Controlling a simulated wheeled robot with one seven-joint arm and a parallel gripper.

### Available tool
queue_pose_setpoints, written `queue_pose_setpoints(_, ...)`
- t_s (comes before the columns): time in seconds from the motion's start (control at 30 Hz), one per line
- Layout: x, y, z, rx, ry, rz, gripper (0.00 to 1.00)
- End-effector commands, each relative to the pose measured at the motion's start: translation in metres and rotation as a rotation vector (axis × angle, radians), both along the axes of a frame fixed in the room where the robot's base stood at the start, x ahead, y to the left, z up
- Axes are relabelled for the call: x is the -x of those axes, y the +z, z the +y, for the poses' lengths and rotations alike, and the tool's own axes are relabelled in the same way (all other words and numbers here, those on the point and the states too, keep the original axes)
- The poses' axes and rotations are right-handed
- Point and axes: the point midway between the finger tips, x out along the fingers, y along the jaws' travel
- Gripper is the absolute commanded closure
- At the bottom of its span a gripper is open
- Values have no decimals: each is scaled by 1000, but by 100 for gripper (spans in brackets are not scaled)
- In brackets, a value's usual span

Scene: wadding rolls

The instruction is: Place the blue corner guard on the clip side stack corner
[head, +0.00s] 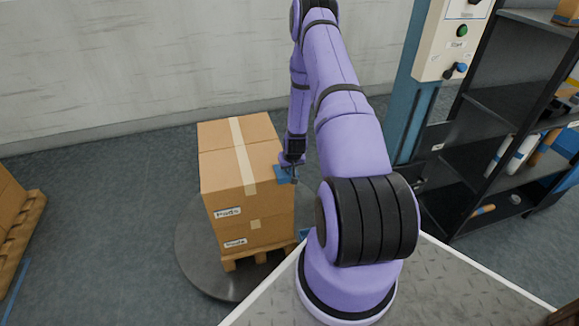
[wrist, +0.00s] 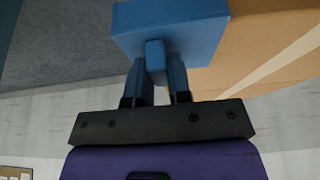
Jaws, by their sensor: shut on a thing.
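The blue corner guard (head: 284,174) is in my gripper (head: 292,161), at the right edge of the box stack's top in the head view. In the wrist view, my gripper (wrist: 158,85) is shut on a rib of the blue corner guard (wrist: 170,28). The stack of brown boxes (head: 230,165) stands on a pallet, with pale tape over its top and front. The guard overlaps the stack's right edge in the picture. I cannot tell whether it touches the cardboard. In the wrist view the stack's cardboard (wrist: 265,50) lies beside and behind the guard.
The wooden pallet (head: 258,256) rests on a round grey turntable (head: 200,262). A blue post with a control box (head: 447,40) and a dark shelf rack (head: 480,150) stand at right. Another loaded pallet (head: 20,235) is at far left. Floor between the stacks is clear.

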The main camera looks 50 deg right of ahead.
Motion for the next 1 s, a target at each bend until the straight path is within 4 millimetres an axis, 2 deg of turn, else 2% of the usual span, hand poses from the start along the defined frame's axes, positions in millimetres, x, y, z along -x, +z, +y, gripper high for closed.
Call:
queue_pose_setpoints(0.03,0,-1,0,0,0,0,77)
queue_pose_setpoints(0.1,0,-1,0,0,0,0,61)
queue_pose_setpoints(0.13,0,0,0,0,0,0,56)
queue_pose_setpoints(0.4,0,0,0,0,0,0,56)
queue_pose_setpoints(0.57,2,10,1,1,1,-1,56)
queue_pose_setpoints(1.0,27,80,16,2,1,-2,56)
